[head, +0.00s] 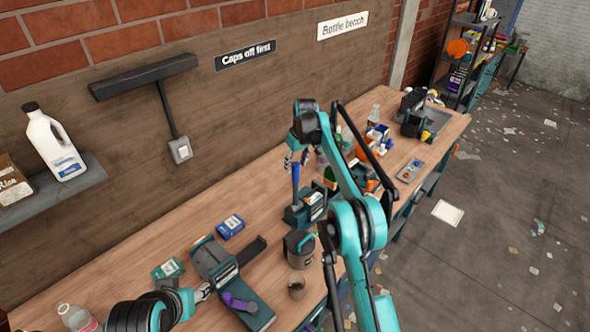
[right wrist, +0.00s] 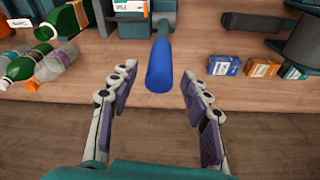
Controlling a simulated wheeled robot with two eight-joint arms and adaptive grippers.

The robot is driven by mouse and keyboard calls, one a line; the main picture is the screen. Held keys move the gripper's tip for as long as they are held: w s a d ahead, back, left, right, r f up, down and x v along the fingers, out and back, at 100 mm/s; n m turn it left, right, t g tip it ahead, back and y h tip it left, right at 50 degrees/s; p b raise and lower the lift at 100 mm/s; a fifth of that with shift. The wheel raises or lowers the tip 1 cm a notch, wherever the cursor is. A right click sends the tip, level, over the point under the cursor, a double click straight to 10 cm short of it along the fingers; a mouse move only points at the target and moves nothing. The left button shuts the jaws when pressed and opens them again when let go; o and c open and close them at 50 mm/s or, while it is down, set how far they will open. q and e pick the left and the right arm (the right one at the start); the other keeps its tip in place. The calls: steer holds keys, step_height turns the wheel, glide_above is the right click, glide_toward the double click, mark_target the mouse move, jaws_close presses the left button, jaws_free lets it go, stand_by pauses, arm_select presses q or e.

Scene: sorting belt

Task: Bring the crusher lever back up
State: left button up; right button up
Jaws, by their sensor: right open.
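The crusher (head: 306,212) is a dark teal block on the wooden bench, with a blue lever handle (head: 295,183) standing roughly upright from it. In the right wrist view the blue handle (right wrist: 160,66) points toward the camera, with its end between the fingertips. My right gripper (head: 297,157) is at the top of the handle. In the right wrist view this gripper (right wrist: 158,76) is open, with a gap on each side of the handle. My left gripper (head: 203,292) is low at the left, partly hidden by its own arm; its opening does not show clearly.
Another teal device with a black arm (head: 232,275) and a grey pot (head: 299,245) stand nearer on the bench. Green bottles (right wrist: 45,60) lie left of the handle in the right wrist view; small blue (right wrist: 224,66) and orange (right wrist: 262,67) boxes are on the right.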

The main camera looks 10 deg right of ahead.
steer(key=v, duration=0.8)
steer(key=shift+r, duration=0.3)
steer(key=s+d+m+t+b, duration=0.25)
steer(key=s+b, duration=0.85)
steer(key=s, duration=1.2)
steer(key=s+d+f+m+t+h+b, duration=0.1)
steer(key=s+f+b, duration=0.5)
steer(key=s+f, duration=1.4)
steer(key=shift+s+d+m+t+b, duration=0.15)
steer(key=shift+s+m+t+b, duration=0.2)
steer(key=shift+s+m+t, duration=0.55)
